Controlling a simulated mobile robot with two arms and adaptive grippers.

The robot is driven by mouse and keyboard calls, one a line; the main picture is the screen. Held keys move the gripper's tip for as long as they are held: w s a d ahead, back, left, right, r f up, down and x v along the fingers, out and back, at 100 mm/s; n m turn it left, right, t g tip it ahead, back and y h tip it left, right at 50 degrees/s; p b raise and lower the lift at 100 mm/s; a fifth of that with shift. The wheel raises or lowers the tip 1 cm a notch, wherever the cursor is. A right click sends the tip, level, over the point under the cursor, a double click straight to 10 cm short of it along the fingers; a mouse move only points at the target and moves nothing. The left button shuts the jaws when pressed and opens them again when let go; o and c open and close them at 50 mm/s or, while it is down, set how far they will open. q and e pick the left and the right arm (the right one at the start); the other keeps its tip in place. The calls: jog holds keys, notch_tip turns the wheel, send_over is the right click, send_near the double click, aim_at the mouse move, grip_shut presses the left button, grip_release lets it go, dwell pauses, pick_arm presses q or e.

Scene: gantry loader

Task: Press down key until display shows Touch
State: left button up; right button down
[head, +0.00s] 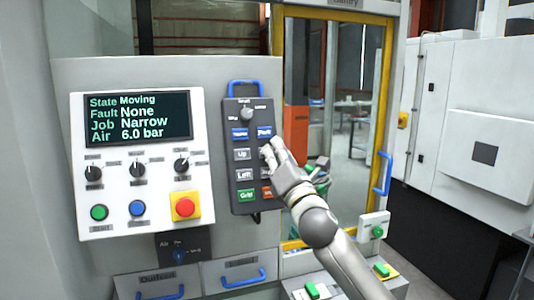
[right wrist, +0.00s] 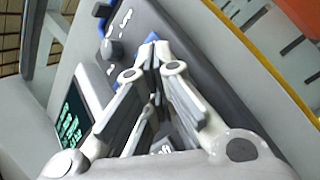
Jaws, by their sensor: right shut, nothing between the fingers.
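The display (head: 138,118) on the white panel reads State Moving, Fault None, Job Narrow, Air 6.0 bar. The dark key pendant (head: 238,182) hangs to its right, with Up (head: 242,154), Left (head: 245,175) and a green Grid-like key (head: 246,195) in its left column. My right gripper (head: 270,146) is shut and empty, with its fingertips at the right column beside Up, just under a blue key (head: 264,132). It hides the key there; I cannot tell whether it touches. The wrist view shows the closed fingers (right wrist: 155,58) against the pendant. My left gripper is out of view.
The white panel carries three black knobs, a green button (head: 99,212), a blue button (head: 137,208) and a red emergency stop (head: 185,206). A blue handle (head: 245,84) tops the pendant. A yellow-framed door (head: 378,110) stands to the right.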

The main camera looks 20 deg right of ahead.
jog(key=shift+s, duration=0.1)
dwell(0.3)
jog(key=shift+s+r+p, duration=0.2)
jog(key=shift+s+p, duration=0.15)
jog(key=shift+p, duration=0.1)
jog(key=shift+s, duration=0.25)
jog(key=s+p, duration=0.1)
jog(key=s+r, duration=0.1)
jog(key=s, duration=0.1)
jog(key=s+p, duration=0.1)
jog(key=shift+s+r+p, duration=0.35)
jog(key=shift+r, duration=0.05)
